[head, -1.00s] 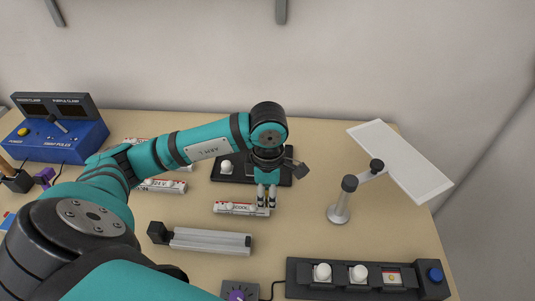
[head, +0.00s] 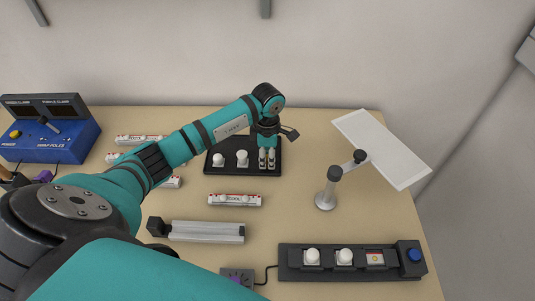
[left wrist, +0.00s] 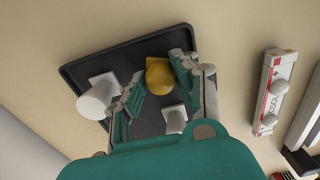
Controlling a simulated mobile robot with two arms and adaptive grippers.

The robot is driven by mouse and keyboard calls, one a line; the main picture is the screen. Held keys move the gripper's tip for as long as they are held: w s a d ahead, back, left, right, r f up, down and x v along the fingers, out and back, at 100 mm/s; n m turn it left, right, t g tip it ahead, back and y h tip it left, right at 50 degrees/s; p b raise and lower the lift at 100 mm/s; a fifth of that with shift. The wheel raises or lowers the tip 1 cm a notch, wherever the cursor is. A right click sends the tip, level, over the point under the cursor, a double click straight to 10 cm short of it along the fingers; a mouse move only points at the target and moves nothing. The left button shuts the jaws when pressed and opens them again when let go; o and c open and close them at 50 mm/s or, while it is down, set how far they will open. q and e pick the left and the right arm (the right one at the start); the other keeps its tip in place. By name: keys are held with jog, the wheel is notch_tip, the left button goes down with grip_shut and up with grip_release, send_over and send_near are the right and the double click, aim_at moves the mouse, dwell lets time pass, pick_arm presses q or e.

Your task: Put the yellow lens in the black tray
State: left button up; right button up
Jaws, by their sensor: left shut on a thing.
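My left gripper (head: 266,160) points down over the right part of the black tray (head: 232,171). In the left wrist view the gripper (left wrist: 157,78) is shut on the yellow lens (left wrist: 159,77), which sits between its fingertips. The tray (left wrist: 80,70) lies beneath it; I cannot tell whether the lens touches the tray floor. In the head view the fingers hide the lens. Two white knobbed pieces, one at the left (head: 218,160) and one in the middle (head: 242,158), stand in the tray. My right gripper is not in view.
A white labelled strip (head: 234,200) lies in front of the tray, with a grey bar (head: 205,232) nearer. A stand (head: 326,198) with a white panel (head: 383,148) is at right. A dark unit with a blue button (head: 415,255) is at front right; a blue console (head: 50,140) is far left.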

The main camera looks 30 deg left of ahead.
aim_at(267, 157)
pick_arm(q)
jog(key=shift+f, duration=0.1)
jog(key=shift+f+b, duration=0.15)
jog(key=shift+b, duration=0.15)
jog(key=o, duration=0.9)
jog(key=shift+c, duration=0.2)
jog(key=shift+r+p, duration=0.3)
jog(key=shift+r, duration=0.25)
notch_tip(267, 157, up, 12)
jog(key=b, duration=0.3)
jog(key=shift+f, duration=0.25)
